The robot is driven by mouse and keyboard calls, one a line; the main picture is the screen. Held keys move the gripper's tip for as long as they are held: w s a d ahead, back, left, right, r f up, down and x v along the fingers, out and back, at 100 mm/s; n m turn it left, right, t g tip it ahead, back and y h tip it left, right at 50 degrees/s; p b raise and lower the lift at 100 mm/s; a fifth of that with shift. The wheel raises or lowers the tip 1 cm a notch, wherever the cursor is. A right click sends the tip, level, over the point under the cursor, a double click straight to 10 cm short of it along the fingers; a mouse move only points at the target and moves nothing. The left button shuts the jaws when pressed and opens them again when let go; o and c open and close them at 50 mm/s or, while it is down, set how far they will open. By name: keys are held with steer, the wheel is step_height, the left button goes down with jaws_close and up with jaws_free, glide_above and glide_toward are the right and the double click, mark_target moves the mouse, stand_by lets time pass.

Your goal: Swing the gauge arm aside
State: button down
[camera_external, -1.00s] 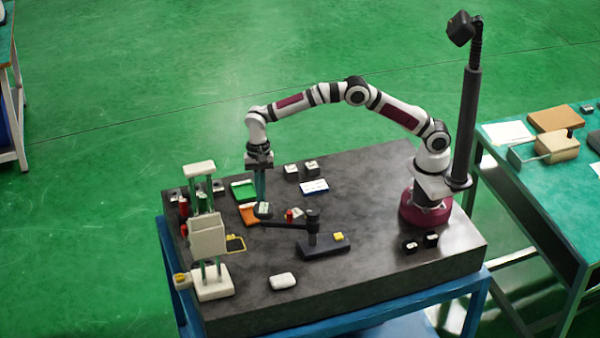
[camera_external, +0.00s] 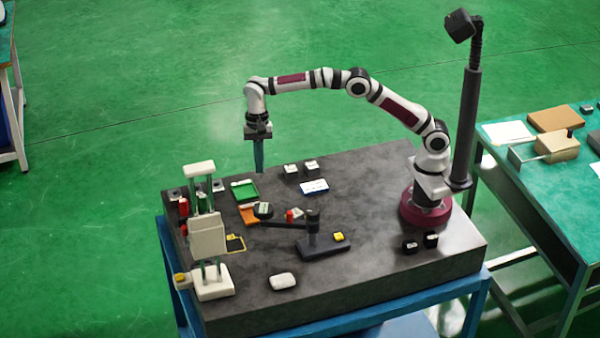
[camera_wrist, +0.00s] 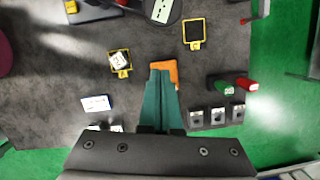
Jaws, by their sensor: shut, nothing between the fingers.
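The gauge stand (camera_external: 325,247) has a dark base and an upright post. The gauge head also shows at the top edge of the wrist view (camera_wrist: 162,12), partly cut off. My gripper (camera_external: 259,169) is shut and empty, its teal fingers pointing down, raised above the slab behind the gauge head and not touching it. In the wrist view my gripper's fingers (camera_wrist: 160,75) overlap the orange tray (camera_wrist: 172,70).
A pale upright fixture (camera_external: 207,236) stands at the left. A green tray (camera_external: 243,190) lies behind the gauge head. Small blocks (camera_external: 311,166) and a white-blue card (camera_external: 314,186) lie at the back. A white rounded piece (camera_external: 283,282) lies in front; the slab around it is clear.

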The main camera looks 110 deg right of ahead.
steer(key=shift+v, duration=1.75)
